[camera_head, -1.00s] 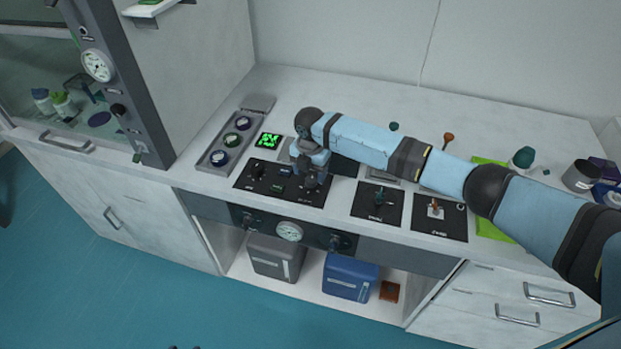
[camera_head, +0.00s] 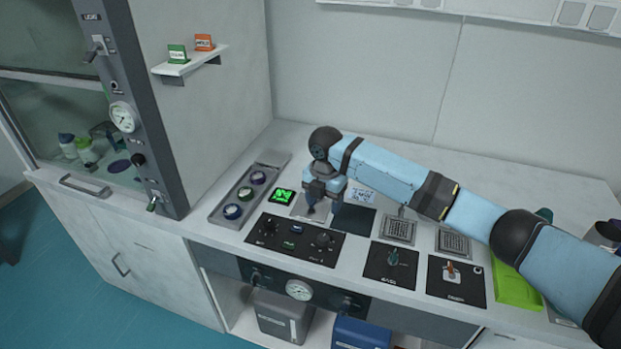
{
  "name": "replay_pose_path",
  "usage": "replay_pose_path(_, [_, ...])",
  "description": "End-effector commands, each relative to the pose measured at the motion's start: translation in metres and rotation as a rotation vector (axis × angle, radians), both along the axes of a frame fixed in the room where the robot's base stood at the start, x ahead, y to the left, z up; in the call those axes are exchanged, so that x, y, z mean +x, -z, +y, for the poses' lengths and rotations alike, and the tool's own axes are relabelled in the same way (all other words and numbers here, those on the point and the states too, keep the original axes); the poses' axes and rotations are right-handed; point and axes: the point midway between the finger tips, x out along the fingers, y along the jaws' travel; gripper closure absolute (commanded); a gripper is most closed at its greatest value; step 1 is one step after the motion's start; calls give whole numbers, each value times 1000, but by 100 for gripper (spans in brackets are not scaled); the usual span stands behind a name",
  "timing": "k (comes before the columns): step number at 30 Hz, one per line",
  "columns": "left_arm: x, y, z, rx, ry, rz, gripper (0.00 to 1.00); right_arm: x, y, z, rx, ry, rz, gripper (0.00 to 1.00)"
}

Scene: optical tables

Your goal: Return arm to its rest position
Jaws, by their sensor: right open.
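My right arm comes in from the right and reaches across the counter (camera_head: 225,236). Its gripper (camera_head: 322,212) points down, open, with nothing visible between its fingers. It is above the counter, just behind the black control panel (camera_head: 295,240) with its knobs and small green-lit button. A dark square plate (camera_head: 353,220) lies just right of the gripper, partly behind it. My left gripper is out of view.
A tray with round containers (camera_head: 246,193) and a lit green display (camera_head: 282,196) are left of the gripper. Two black switch panels (camera_head: 390,266) (camera_head: 456,282), metal grilles (camera_head: 398,230) and a green mat (camera_head: 515,288) lie right. A fume cabinet (camera_head: 130,110) stands left.

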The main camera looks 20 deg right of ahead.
Motion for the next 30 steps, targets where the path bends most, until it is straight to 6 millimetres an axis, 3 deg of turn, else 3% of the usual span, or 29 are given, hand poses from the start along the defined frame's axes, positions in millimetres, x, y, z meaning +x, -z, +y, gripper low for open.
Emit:
replay_pose_path(5, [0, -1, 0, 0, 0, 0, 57, -3, 6, 4, 13, 12, -5, 39])
replay_pose_path(11, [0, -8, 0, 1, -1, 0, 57, -35, 56, 40, 144, 173, -56, 39])
replay_pose_path(15, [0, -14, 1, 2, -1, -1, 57, -71, 95, 71, 301, 386, -102, 39])
replay_pose_path(21, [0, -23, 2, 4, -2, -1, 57, -124, 131, 96, 525, 730, -139, 39])
replay_pose_path(26, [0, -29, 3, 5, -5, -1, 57, -169, 149, 97, 691, 1023, -154, 39])
replay_pose_path(30, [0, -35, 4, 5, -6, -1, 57, -210, 156, 84, 823, 1280, -170, 39])
